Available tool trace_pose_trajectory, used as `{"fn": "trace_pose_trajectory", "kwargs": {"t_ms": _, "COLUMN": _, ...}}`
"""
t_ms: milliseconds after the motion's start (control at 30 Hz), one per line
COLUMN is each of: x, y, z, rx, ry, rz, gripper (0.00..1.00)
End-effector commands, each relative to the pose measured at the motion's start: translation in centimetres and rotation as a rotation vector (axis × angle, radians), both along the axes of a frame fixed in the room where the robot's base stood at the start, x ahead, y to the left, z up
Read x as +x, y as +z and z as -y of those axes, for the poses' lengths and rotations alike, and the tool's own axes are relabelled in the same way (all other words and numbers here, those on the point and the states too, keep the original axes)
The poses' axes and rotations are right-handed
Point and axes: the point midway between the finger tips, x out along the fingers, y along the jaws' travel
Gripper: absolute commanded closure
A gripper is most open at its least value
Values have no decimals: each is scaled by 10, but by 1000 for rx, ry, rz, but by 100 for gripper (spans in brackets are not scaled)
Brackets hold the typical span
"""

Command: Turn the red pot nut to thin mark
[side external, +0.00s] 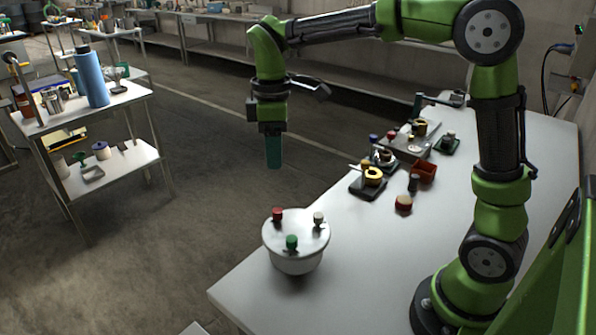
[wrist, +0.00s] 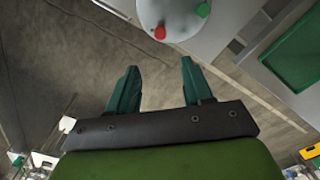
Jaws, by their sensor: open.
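A round white pot (side external: 296,252) stands at the near left corner of the table in the side view. Its lid carries a red nut (side external: 277,215), a green nut (side external: 291,242) and a white nut (side external: 318,219). In the wrist view the pot lid (wrist: 176,18) is cut off at the top edge, with the red nut (wrist: 159,33) and the green nut (wrist: 203,9) showing. My gripper (side external: 274,165) is above and behind the pot, apart from it. In the wrist view its two green fingers (wrist: 157,75) are spread with nothing between them. I cannot make out a thin mark.
On the table, a dark block with a brass ring (side external: 371,180), a red bin (side external: 424,171), a red-topped round piece (side external: 404,203) and several small parts lie right of the pot. A cart with a blue bottle (side external: 91,77) stands at left. The table front is clear.

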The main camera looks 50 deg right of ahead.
Motion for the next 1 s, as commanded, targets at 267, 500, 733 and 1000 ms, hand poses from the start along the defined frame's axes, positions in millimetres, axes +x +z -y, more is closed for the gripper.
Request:
{"fn": "trace_pose_trajectory", "kwargs": {"t_ms": 267, "x": -2, "y": -63, "z": 0, "rx": 0, "ry": -2, "rz": -7, "gripper": 50}}
{"fn": "trace_pose_trajectory", "kwargs": {"t_ms": 500, "x": -1, "y": -112, "z": 0, "rx": 1, "ry": -1, "rz": -5, "gripper": 50}}
{"fn": "trace_pose_trajectory", "kwargs": {"t_ms": 733, "x": -1, "y": -140, "z": 0, "rx": 1, "ry": -3, "rz": -2, "gripper": 50}}
{"fn": "trace_pose_trajectory", "kwargs": {"t_ms": 1000, "x": 0, "y": -146, "z": 0, "rx": 1, "ry": -3, "rz": 0, "gripper": 50}}
